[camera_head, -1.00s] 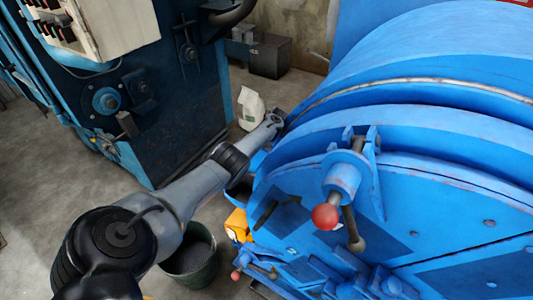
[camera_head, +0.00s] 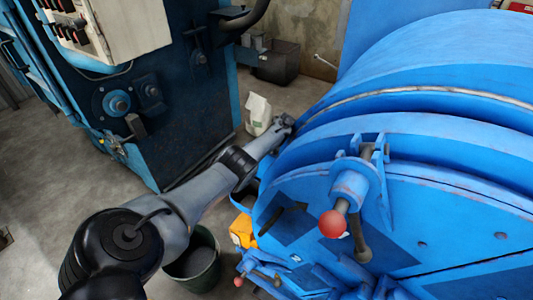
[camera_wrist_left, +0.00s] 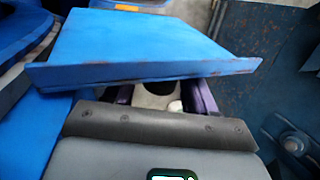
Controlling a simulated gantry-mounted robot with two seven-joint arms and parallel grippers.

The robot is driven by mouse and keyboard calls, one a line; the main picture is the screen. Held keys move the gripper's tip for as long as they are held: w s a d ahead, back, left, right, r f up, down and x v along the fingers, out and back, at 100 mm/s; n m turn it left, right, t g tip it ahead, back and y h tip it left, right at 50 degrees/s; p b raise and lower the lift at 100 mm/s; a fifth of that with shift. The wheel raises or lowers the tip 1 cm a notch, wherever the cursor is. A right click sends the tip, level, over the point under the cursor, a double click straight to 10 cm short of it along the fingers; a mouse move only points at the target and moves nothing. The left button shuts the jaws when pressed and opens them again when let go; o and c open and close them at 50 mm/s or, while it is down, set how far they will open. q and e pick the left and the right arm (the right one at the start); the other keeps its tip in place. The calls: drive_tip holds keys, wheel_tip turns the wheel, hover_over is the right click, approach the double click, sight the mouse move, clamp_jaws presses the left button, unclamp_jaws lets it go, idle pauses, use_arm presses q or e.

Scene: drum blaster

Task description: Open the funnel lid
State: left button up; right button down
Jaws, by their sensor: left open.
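In the left wrist view, a flat blue plate with a worn front edge, which looks like the funnel lid (camera_wrist_left: 150,45), sits tilted across the picture in front of my left gripper (camera_wrist_left: 162,95). Its purple fingers are apart and show partly below the lid's edge, with something whitish between and beyond them. Their tips are hidden behind the lid, so I cannot tell whether they touch it. In the head view, my left arm reaches to the far left side of the blue drum machine (camera_head: 430,135); the gripper there (camera_head: 287,122) is small. The right gripper is not in view.
A red-knobbed lever (camera_head: 333,224) sticks out of the drum's front. A dark bucket (camera_head: 195,265) stands below my arm. A blue machine cabinet (camera_head: 150,110) is at the left, and a white bag (camera_head: 257,112) stands on the floor behind my wrist.

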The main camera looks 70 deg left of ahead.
use_arm(q)
drive_tip(key=p+v, duration=0.4)
drive_tip(key=v, duration=0.6)
drive_tip(key=shift+r+p, duration=0.3)
drive_tip(key=shift+p, duration=0.05)
drive_tip(key=shift+d, duration=0.1)
